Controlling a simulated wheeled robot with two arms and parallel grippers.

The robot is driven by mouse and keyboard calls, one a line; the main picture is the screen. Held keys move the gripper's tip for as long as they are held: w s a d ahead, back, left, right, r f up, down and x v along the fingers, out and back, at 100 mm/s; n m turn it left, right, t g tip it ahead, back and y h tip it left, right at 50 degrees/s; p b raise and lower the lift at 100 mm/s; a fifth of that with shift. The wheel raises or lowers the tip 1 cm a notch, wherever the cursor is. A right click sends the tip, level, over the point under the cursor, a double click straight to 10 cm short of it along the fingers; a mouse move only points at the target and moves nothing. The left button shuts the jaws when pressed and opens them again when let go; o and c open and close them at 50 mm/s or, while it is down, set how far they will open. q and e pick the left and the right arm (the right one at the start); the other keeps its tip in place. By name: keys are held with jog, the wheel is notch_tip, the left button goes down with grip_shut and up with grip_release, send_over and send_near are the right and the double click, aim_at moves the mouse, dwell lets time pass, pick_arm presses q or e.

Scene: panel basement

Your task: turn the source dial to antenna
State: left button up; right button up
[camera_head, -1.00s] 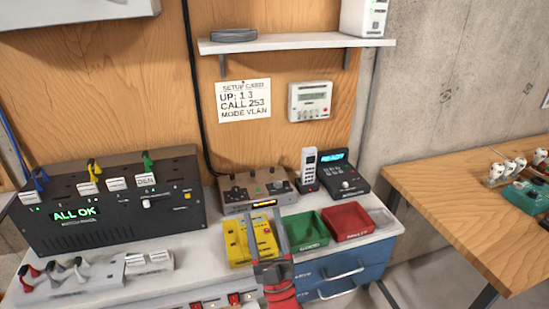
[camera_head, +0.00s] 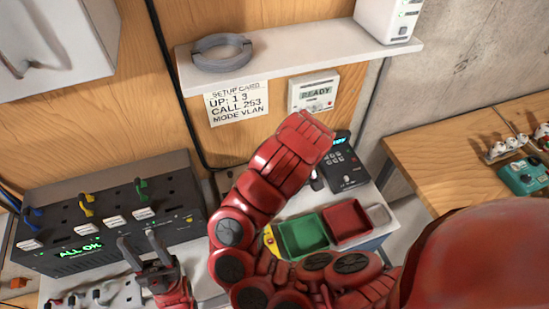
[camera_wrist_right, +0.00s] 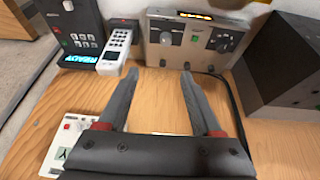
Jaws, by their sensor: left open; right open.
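The brown-grey box with knobs (camera_wrist_right: 196,42) and an amber display shows at the top of the right wrist view. It carries a dark round dial (camera_wrist_right: 166,37) and other knobs; their labels are too small to read, so I cannot tell which is the source dial. In the head view my right arm hides most of this box. My right gripper (camera_wrist_right: 159,71) is open and empty, its fingers pointing toward the box but apart from it. My left gripper (camera_head: 140,241) is open and empty in front of the black patch panel (camera_head: 165,200).
A phone keypad unit (camera_head: 345,165), a green bin (camera_head: 302,236) and a red bin (camera_head: 346,220) lie right of my right arm. A white handset (camera_wrist_right: 115,50) stands beside the box. A shelf (camera_head: 300,55) overhangs the wall unit (camera_head: 313,92).

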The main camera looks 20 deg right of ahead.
jog(key=x, duration=0.7)
jog(key=s+x, duration=0.1)
jog(key=x, duration=0.3)
jog(key=shift+a+f+p, duration=0.15)
jog(key=shift+a+p, duration=0.15)
jog(key=shift+a, duration=0.05)
jog(key=shift+w+f, duration=0.65)
jog(key=shift+f, duration=0.9)
jog(key=shift+x, duration=1.35)
jog(key=shift+a, duration=0.15)
jog(key=shift+c, duration=0.3)
grip_shut()
